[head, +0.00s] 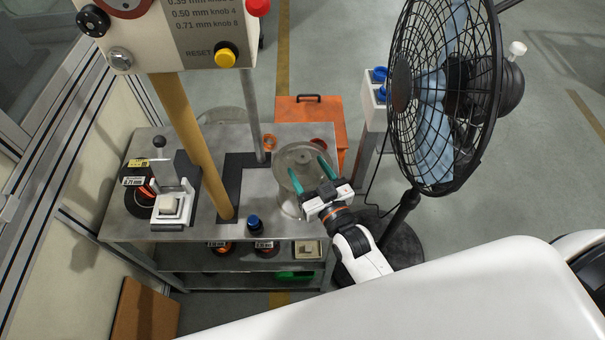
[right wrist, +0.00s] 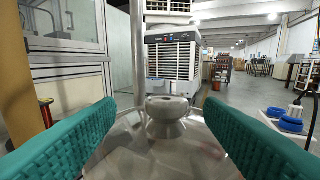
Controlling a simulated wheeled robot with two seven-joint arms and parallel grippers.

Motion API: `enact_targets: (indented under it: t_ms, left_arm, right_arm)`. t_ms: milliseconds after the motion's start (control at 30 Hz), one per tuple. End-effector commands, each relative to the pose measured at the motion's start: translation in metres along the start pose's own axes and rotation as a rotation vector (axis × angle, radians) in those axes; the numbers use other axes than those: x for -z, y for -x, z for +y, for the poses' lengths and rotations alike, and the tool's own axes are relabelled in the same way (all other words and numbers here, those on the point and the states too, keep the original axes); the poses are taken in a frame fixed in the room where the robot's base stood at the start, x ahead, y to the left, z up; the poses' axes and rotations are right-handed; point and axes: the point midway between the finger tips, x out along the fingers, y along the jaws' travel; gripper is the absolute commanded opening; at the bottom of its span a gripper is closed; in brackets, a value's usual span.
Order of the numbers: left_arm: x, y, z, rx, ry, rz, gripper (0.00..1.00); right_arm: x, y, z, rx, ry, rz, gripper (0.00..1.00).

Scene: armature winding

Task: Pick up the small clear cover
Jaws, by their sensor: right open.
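The small clear cover (head: 301,156) is a see-through round piece with a grey knob, standing on the right part of the metal table. My right gripper (head: 309,174) is open, with its two green fingers reaching over the near side of the cover. In the right wrist view the cover's knob (right wrist: 168,112) shows ahead between the spread fingers (right wrist: 160,116), and neither finger visibly presses on it. Contact with the clear wall cannot be told. My left gripper is not in view.
The metal table (head: 125,222) also bears a white lever device (head: 172,206) at left and a blue-capped bottle (head: 254,224) in front. A yellow post (head: 195,140) rises left of the cover. An orange toolbox (head: 325,110) stands behind, and a large fan (head: 440,95) stands at right.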

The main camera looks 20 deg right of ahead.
Motion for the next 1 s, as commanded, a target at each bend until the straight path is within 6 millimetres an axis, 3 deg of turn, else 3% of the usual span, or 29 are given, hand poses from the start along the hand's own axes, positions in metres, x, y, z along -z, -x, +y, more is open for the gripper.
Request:
enact_targets:
  t_ms: [300, 567, 967, 1000]
  left_arm:
    - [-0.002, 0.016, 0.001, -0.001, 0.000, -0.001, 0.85]
    - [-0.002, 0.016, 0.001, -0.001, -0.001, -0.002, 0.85]
    - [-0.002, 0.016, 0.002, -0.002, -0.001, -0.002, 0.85]
    - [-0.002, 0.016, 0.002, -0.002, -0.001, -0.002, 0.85]
  right_arm:
    - [-0.002, -0.043, -0.006, 0.000, 0.000, -0.002, 0.62]
    - [0.000, -0.046, -0.006, 0.000, 0.000, -0.001, 0.62]
    - [0.000, -0.046, -0.006, 0.000, 0.001, -0.001, 0.00]
    - [0.000, -0.046, -0.006, 0.000, 0.001, -0.001, 0.00]
